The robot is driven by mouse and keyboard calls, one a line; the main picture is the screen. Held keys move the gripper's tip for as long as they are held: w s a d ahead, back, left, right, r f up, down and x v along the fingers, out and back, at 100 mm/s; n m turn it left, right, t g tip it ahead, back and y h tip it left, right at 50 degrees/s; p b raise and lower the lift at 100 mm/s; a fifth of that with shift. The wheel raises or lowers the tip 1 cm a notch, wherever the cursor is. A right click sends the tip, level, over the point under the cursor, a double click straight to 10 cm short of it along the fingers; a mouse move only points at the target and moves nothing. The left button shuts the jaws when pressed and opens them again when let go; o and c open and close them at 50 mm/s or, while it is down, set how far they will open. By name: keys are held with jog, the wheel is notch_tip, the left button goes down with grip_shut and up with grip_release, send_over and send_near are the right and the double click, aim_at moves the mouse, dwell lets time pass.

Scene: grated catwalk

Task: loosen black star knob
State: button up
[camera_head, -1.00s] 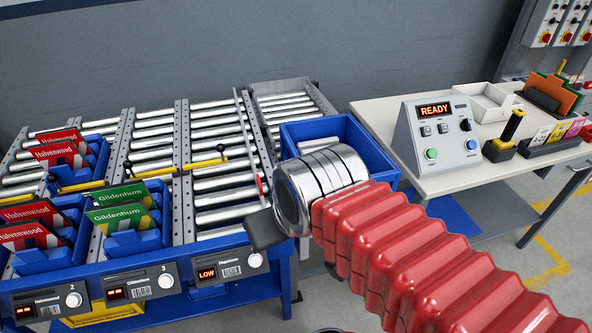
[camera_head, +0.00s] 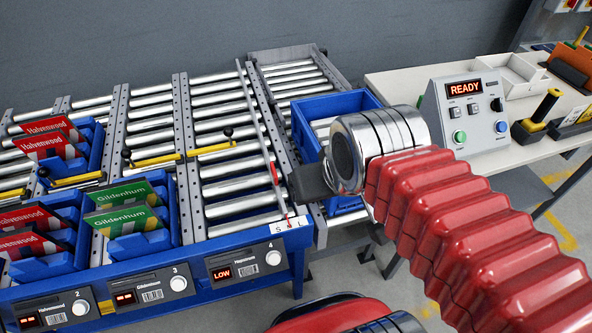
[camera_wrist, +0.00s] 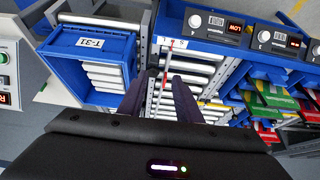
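Small black knobs stand on the yellow bars across the roller lanes: one on the right bar (camera_head: 228,132) and one on the left bar (camera_head: 126,154). They are too small to tell whether they are star-shaped. My gripper (camera_head: 311,183) is right of these bars, beside a grey lane rail with a red pointer (camera_head: 275,174). In the wrist view my gripper (camera_wrist: 159,92) has its two dark fingers apart, with rail and rollers showing between them. I see nothing held. No knob shows clearly in the wrist view, and my gripper hides part of the rack.
A blue bin (camera_head: 338,103) stands behind my wrist; its label reads T-31 in the wrist view. Blue trays with green cards (camera_head: 122,205) and red cards fill the left lanes. A control box (camera_head: 466,108) reading READY stands on the right table. The right roller lane (camera_head: 235,185) is empty.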

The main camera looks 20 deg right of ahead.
jog(key=o, duration=0.5)
jog(key=shift+w+r+m, duration=0.15)
jog(key=shift+w+m, duration=0.15)
jog(key=shift+w, duration=0.05)
jog(key=shift+c, duration=0.2)
jog(key=shift+o, duration=0.7)
jog(key=w+d+m+g, duration=0.1)
jog(key=w+m+g, duration=0.1)
jog(key=w+m, duration=0.6)
jog(key=shift+r+g, duration=0.3)
jog(key=w+f+m+g, duration=0.3)
jog(key=w+f+m, duration=0.1)
jog(key=w+m, duration=0.5)
jog(key=shift+w+d+f, duration=0.3)
jog(key=shift+w, duration=0.55)
jog(key=shift+f, duration=0.1)
notch_tip(320, 180, down, 14)
jog(key=shift+r, duration=0.15)
jog(key=shift+c, duration=0.6)
